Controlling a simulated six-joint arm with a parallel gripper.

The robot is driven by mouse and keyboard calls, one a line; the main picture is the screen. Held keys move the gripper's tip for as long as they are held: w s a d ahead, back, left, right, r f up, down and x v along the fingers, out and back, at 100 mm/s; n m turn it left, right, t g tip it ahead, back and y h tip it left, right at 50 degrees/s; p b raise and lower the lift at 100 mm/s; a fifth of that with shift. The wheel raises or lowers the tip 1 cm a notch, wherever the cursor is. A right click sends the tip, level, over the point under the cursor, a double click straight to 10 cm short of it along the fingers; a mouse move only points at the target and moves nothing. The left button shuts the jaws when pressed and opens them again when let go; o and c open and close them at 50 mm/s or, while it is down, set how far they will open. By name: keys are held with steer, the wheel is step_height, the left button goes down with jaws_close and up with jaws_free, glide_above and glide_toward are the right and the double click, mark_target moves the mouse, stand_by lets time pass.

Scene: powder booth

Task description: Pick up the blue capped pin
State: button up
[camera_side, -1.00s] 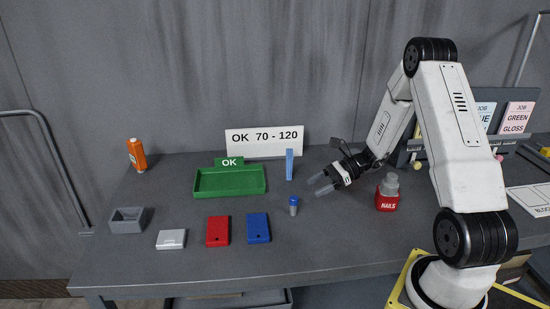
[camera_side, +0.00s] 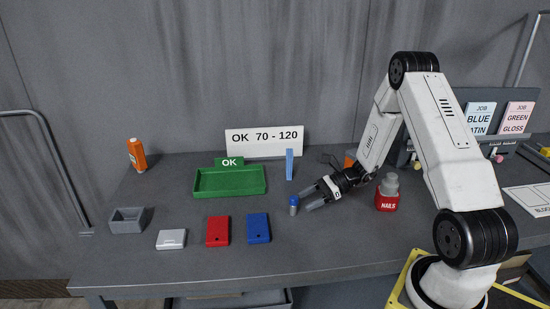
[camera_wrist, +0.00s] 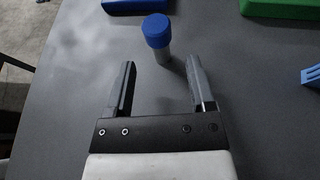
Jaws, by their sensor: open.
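The blue capped pin (camera_side: 294,206) stands upright on the grey table in the side view, with a blue cap over a grey body. My gripper (camera_side: 308,197) is open and empty, low and just to the right of the pin. In the wrist view the pin (camera_wrist: 158,36) stands just beyond the fingertips of my gripper (camera_wrist: 160,66).
A blue block (camera_side: 258,228), a red block (camera_side: 218,231) and a white block (camera_side: 171,239) lie to the left. A green tray (camera_side: 230,193) and a light-blue upright piece (camera_side: 289,165) stand behind. A red NAILS container (camera_side: 387,193) stands right, near my wrist.

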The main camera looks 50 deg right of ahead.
mark_target(293, 215)
steer(key=shift+x, duration=2.6)
steer(key=shift+f, duration=0.1)
jaws_close()
